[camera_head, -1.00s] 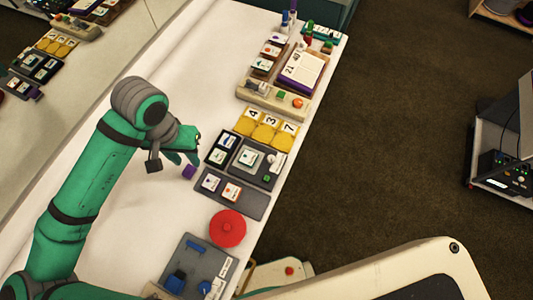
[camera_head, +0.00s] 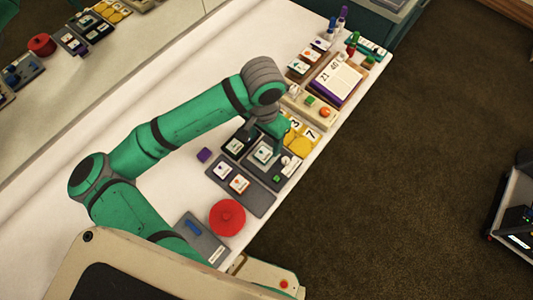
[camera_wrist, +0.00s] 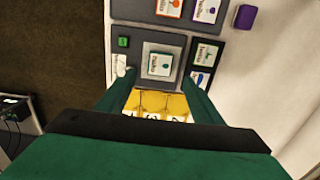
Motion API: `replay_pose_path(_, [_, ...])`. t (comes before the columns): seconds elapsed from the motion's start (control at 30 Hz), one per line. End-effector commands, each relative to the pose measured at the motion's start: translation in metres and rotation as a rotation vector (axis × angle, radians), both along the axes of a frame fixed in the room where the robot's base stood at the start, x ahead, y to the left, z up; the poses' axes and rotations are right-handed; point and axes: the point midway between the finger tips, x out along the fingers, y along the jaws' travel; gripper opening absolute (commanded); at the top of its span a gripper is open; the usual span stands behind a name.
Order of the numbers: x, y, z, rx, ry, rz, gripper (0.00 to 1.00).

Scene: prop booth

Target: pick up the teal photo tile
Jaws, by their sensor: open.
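The teal photo tile (camera_wrist: 160,65) is a small white tile with teal print and a teal edge. It lies on a lighter square in the grey tray (camera_wrist: 145,85), and it also shows in the head view (camera_head: 264,152). My gripper (camera_wrist: 160,80) is open, its green fingers reaching down on either side of the tile in the wrist view. The tile appears between the fingertips, not held; the remaining height is hard to tell. In the head view my wrist hangs over the tray's far side.
A green cube (camera_wrist: 123,42) and a white figure (camera_wrist: 121,66) sit beside the tile. Black-framed tiles (camera_wrist: 206,53) lie on its other side. Yellow numbered cards (camera_wrist: 160,103) border the tray. A purple block (camera_head: 204,155) and red round object (camera_head: 227,217) stand nearby.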

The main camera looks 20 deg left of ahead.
Motion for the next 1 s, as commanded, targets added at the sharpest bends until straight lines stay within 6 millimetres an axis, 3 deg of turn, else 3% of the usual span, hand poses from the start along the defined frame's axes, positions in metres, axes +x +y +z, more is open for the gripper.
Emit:
replay_pose_path(0.37, [-0.002, 0.001, -0.032, -0.001, 0.001, 0.002, 0.61])
replay_pose_path(0.63, [-0.004, 0.000, -0.068, 0.001, 0.002, 0.000, 0.61])
replay_pose_path(0.97, [-0.004, 0.000, -0.074, 0.000, 0.000, -0.001, 0.61])
replay_pose_path(1.0, [-0.004, 0.000, -0.074, 0.000, 0.000, -0.001, 0.51])
